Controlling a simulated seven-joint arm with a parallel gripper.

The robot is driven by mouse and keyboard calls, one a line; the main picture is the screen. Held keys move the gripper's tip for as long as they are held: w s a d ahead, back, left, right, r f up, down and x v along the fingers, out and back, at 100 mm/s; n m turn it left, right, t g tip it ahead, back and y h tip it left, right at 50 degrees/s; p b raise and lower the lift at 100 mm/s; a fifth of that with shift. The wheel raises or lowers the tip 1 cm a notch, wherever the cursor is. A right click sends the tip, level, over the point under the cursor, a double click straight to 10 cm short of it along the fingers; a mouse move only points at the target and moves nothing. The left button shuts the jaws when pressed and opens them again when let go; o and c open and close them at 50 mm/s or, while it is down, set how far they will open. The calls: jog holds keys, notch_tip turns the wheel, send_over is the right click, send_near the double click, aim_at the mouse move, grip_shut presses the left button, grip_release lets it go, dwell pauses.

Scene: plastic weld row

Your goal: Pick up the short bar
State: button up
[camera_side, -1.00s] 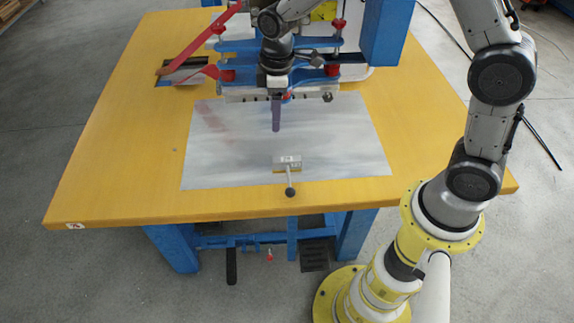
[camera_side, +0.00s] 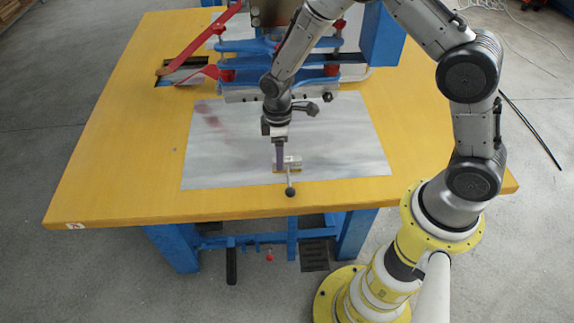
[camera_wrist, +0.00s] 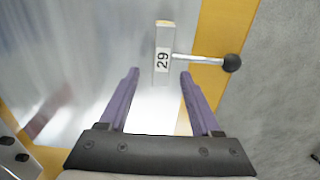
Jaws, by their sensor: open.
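The short bar (camera_side: 294,161) is a small grey metal block near the front edge of the metal sheet. A thin rod with a black ball end sticks out from it toward the table's front edge. In the wrist view the bar (camera_wrist: 163,38) carries a label reading 29, and its rod points right. My gripper (camera_side: 280,170) is at the bar in the side view, its purple fingers pointing down and hiding part of it. In the wrist view my gripper (camera_wrist: 159,72) is open, with the bar's near end in line with the gap between the fingertips. I cannot tell the exact height, and no grip shows.
The shiny metal sheet (camera_side: 225,150) lies flat on the yellow table (camera_side: 110,150) and is otherwise clear. The blue and red machine (camera_side: 235,75) stands behind it, with its clamp row at the sheet's back edge. The table's front edge is close to the ball end.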

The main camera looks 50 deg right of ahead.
jog(key=shift+s+f, duration=0.1)
jog(key=shift+f, duration=1.45)
jog(key=shift+c, duration=0.2)
grip_shut()
